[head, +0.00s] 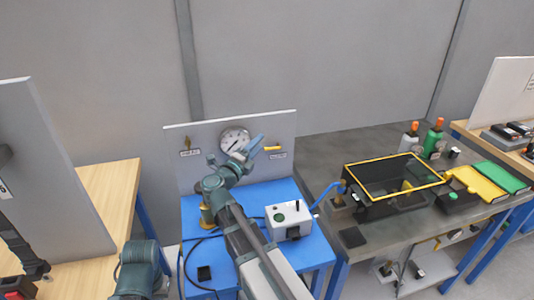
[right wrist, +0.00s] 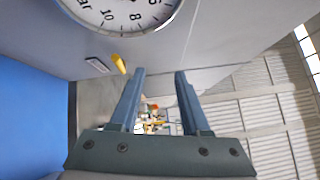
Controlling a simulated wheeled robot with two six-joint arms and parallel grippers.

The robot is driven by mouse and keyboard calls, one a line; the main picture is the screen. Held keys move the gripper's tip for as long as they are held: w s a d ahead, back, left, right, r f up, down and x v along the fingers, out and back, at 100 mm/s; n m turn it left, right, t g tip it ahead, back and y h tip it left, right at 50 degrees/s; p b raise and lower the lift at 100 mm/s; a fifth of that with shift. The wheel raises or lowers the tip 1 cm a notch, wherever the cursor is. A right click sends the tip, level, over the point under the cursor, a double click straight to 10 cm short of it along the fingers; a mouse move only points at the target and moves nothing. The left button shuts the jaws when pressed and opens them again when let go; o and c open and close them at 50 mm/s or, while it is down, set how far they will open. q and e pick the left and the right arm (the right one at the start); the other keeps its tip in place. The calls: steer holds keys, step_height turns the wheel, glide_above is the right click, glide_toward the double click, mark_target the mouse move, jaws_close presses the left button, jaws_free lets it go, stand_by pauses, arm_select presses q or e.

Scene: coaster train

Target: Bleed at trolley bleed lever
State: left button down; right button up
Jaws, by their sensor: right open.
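The yellow lever (head: 272,148) sits on the right side of the trolley's upright grey panel (head: 285,128), above a small label too small to read. My right gripper (head: 256,143) is open and empty, just left of this lever in the head view. In the right wrist view the lever (right wrist: 118,63) lies outside the open jaws (right wrist: 160,73), beside the left finger's tip. I see no contact. The round gauge (head: 234,139) is partly behind my gripper. My left gripper is not in view.
A white box (head: 284,219) with a green button stands on the blue trolley top (head: 318,246), with dark and blue hoses nearby. To the right, a grey bench (head: 390,228) holds a yellow-rimmed black case (head: 378,195) and bottles. A wooden bench (head: 112,188) stands left.

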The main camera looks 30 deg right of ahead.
steer(key=b, duration=0.7)
glide_toward(271, 147)
steer(key=x, duration=0.8)
steer(key=shift+f+p, duration=0.3)
steer(key=shift+p, duration=0.15)
steer(key=shift+w, duration=0.1)
jaws_close()
